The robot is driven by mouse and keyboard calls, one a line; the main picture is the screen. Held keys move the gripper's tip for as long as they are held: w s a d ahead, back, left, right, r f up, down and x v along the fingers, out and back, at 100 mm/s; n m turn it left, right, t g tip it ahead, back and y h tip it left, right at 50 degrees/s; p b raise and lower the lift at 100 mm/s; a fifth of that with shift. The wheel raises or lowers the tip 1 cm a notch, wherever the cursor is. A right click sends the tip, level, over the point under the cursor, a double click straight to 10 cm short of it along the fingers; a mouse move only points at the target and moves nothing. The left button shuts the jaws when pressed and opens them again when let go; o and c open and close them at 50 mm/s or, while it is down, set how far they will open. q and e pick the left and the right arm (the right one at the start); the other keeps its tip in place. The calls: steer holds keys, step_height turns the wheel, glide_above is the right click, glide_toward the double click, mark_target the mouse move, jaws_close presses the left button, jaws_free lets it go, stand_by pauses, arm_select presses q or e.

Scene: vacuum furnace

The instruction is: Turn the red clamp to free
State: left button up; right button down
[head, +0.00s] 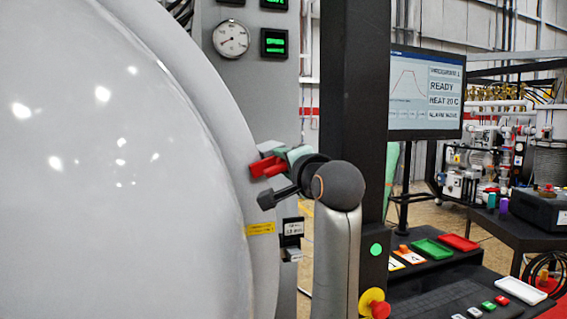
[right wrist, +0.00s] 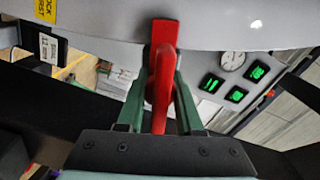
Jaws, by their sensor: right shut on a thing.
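The red clamp (head: 267,166) sits at the right rim of the big pale furnace door (head: 130,170) in the head view. In the right wrist view the red clamp (right wrist: 162,65) stands at the door's edge, its handle running down between the fingers. My right gripper (head: 285,163) has its green fingers at the clamp, and my dark wrist partly hides them in the head view. In the right wrist view my right gripper (right wrist: 161,85) is shut on the clamp handle, one finger on each side. My left gripper is not in view.
A dark upright post (head: 352,90) stands right of the clamp, close to my right arm. A yellow label (head: 261,229) is on the door rim below the clamp. A monitor (head: 425,92) reads READY. A console with a red tray (head: 458,243) and a green tray (head: 432,250) lies lower right.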

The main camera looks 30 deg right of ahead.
steer(key=shift+n, duration=0.4)
steer(key=n, duration=0.3)
steer(key=shift+n, duration=0.4)
steer(key=n, duration=0.4)
steer(key=shift+n, duration=0.3)
steer(key=n, duration=0.4)
steer(key=shift+n, duration=2.5)
steer(key=c, duration=0.8)
jaws_free()
steer(key=shift+c, duration=0.2)
